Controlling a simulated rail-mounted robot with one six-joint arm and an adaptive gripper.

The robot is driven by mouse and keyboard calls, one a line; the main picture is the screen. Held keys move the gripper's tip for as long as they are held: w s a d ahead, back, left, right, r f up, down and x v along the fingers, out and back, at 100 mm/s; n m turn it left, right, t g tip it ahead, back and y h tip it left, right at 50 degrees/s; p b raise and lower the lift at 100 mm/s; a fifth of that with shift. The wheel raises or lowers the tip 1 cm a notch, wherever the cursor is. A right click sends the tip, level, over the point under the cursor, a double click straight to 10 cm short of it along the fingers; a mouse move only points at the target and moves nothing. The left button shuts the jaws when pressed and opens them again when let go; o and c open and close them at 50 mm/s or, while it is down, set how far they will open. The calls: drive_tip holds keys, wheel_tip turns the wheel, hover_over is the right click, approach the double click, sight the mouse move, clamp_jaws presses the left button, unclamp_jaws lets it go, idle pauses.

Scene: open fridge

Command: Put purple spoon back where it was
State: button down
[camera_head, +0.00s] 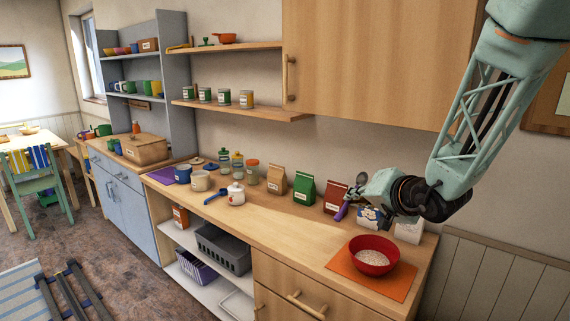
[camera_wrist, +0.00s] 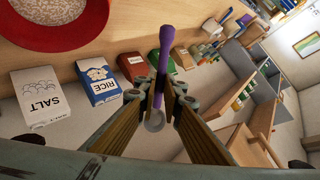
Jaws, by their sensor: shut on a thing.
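The purple spoon (camera_head: 342,210) is in my gripper (camera_head: 370,208), held above the counter in front of the bags at the back wall. In the wrist view the purple handle (camera_wrist: 166,55) stands out beyond the fingertips, and a pale round end (camera_wrist: 154,121) shows between the fingers. My gripper (camera_wrist: 162,95) is shut on the spoon there. A red bowl (camera_head: 374,248) with pale grains sits on an orange mat (camera_head: 343,267) at the counter's right end, below and apart from my gripper. The bowl's rim also shows in the wrist view (camera_wrist: 95,35).
Salt (camera_wrist: 42,92) and rice (camera_wrist: 97,79) packs and several bags stand along the wall. Shelves and a wall cabinet (camera_head: 380,60) hang above. The counter's front middle is clear.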

drive_tip(key=shift+n, duration=1.1)
drive_tip(key=shift+n, duration=2.4)
drive_tip(key=shift+a, duration=0.1)
